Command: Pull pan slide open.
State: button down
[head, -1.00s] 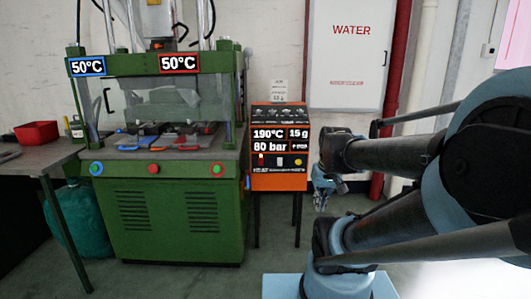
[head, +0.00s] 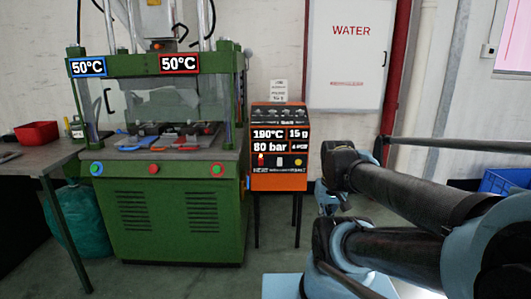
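No part can be clearly told as the pan slide at this size. The orange unit (head: 279,181) stands on dark legs right of the green press (head: 170,215). It shows 190°C, 15 g and 80 bar, with small controls below and a row of dark shapes along its top. My gripper (head: 335,206) is small and partly hidden by my arm, right of the orange unit and apart from it in the picture. Its fingers are too unclear to tell open from shut.
The press bed holds dark parts with a blue piece (head: 132,148) and a red piece (head: 190,147) at its front. A table with a red bin (head: 37,132) stands left. A blue crate (head: 506,180) is at right. The floor before the press is clear.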

aim_at(164, 142)
jog(key=u, duration=1.6)
jog(key=i, duration=1)
jog(key=z, duration=0.4)
